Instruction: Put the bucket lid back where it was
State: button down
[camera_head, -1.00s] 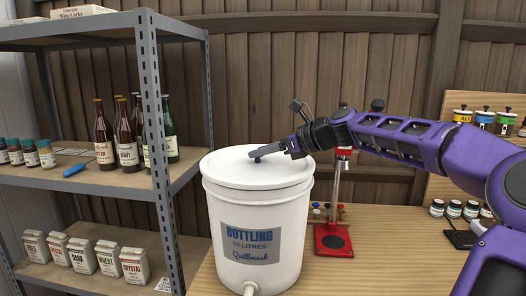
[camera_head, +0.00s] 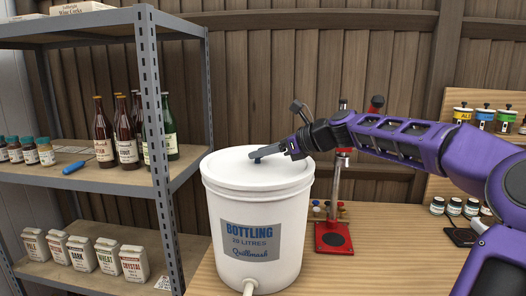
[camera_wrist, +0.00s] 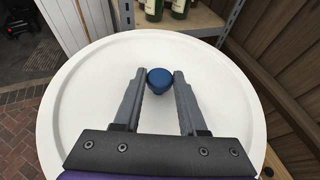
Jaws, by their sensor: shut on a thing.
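The white bucket lid (camera_head: 232,172) sits level on top of the white bottling bucket (camera_head: 220,209), covering its mouth. The bucket stands on the wooden bench and bears a blue and grey "Bottling" label. In the wrist view the lid (camera_wrist: 85,92) fills most of the picture, with a round blue knob (camera_wrist: 160,82) near its middle. My gripper (camera_head: 256,157) reaches in from the right, low over the lid. In the wrist view my gripper (camera_wrist: 160,80) has its two grey fingers closed against the sides of the blue knob.
A red bench capper (camera_head: 333,236) stands on the wooden bench (camera_head: 370,265) just right of the bucket. A metal shelf (camera_head: 110,178) with bottles, jars and bags is close on the left. A wooden fence is behind.

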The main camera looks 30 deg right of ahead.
jog(key=shift+f, duration=0.15)
jog(key=shift+c, duration=1.9)
grip_release()
